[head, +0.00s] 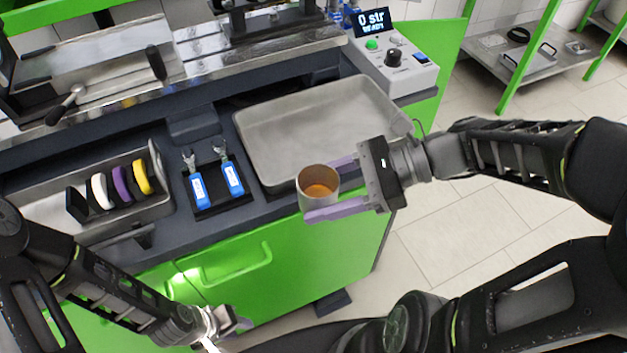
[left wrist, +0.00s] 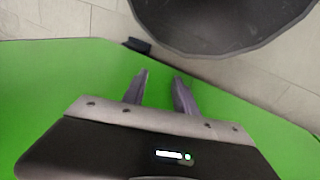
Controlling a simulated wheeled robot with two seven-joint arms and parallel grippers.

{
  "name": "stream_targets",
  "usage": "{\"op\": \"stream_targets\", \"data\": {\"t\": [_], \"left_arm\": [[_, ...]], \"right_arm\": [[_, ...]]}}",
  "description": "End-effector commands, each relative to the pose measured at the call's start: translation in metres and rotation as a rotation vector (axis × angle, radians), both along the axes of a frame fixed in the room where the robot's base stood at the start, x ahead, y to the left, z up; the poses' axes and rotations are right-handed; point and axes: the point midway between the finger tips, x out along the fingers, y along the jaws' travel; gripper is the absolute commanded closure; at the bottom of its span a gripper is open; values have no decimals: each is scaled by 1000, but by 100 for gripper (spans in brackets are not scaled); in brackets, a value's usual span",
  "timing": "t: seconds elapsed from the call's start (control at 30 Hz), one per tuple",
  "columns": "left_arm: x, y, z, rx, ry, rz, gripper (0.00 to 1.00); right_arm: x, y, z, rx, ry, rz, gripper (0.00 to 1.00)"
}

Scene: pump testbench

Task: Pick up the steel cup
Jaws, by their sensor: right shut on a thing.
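The steel cup (head: 318,190) is a short metal cylinder with a brownish inside, at the front edge of the bench by the tray's lower corner. My right gripper (head: 326,188) comes from the right, its two purple fingers on either side of the cup and shut on it. The cup stands upright; I cannot tell whether it touches the bench. My left gripper (head: 240,324) is low in front of the green bench front, away from the cup. In the left wrist view its two fingers (left wrist: 158,88) are apart with nothing between them.
An empty metal tray (head: 310,125) lies behind the cup. Left of it are two blue-handled tools (head: 215,185) in a black holder and a bin of coloured discs (head: 122,183). A control box (head: 393,55) stands at the back right. Open floor lies to the right.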

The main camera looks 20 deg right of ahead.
Motion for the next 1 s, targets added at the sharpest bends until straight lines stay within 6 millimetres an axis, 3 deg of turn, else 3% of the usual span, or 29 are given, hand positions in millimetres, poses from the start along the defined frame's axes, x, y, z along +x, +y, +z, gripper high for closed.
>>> {"op": "stream_targets", "data": {"t": [1.0], "left_arm": [[0, 0, 0, 0, 0, 0, 66]], "right_arm": [[-7, 0, 0, 1, 0, 0, 90]]}}
